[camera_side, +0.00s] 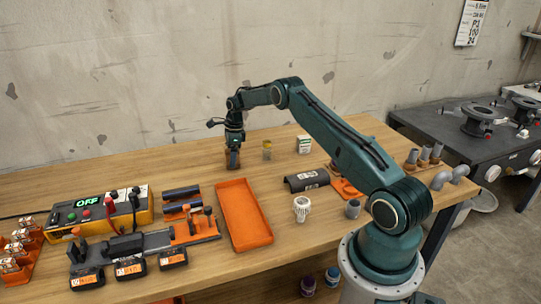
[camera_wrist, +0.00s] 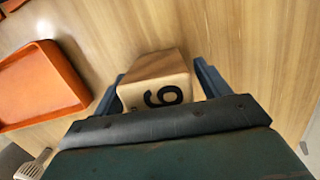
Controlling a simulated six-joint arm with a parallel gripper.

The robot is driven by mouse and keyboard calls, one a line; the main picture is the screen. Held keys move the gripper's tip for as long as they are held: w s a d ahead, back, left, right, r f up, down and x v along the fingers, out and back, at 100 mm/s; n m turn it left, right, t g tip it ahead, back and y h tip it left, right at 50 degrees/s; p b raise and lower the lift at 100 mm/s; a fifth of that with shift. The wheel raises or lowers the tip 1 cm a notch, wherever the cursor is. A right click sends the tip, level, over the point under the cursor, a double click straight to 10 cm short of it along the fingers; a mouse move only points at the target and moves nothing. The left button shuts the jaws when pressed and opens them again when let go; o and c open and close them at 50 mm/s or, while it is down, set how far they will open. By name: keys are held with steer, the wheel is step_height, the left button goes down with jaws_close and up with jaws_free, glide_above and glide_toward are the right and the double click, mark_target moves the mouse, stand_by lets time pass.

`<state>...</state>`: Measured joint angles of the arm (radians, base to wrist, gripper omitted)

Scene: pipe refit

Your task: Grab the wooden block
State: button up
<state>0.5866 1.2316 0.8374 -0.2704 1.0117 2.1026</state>
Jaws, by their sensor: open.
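The wooden block (camera_wrist: 157,72) is a light wood cube with a black digit like a 6 or 9 on one face. In the wrist view it sits between the two blue fingers of my gripper (camera_wrist: 160,76), with a gap seen on the right side. In the side view my gripper (camera_side: 233,163) points down at the back of the table. There the block is mostly hidden by the fingers, with only a brown bit (camera_side: 227,158) showing. My gripper is open.
An orange tray (camera_side: 243,212) lies in front of my gripper and also shows in the wrist view (camera_wrist: 40,85).

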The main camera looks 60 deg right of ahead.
steer(key=c, duration=1.1)
steer(key=shift+c, duration=0.2)
steer(key=shift+r, duration=0.2)
step_height(320, 180, up, 10)
steer(key=shift+f, duration=0.15)
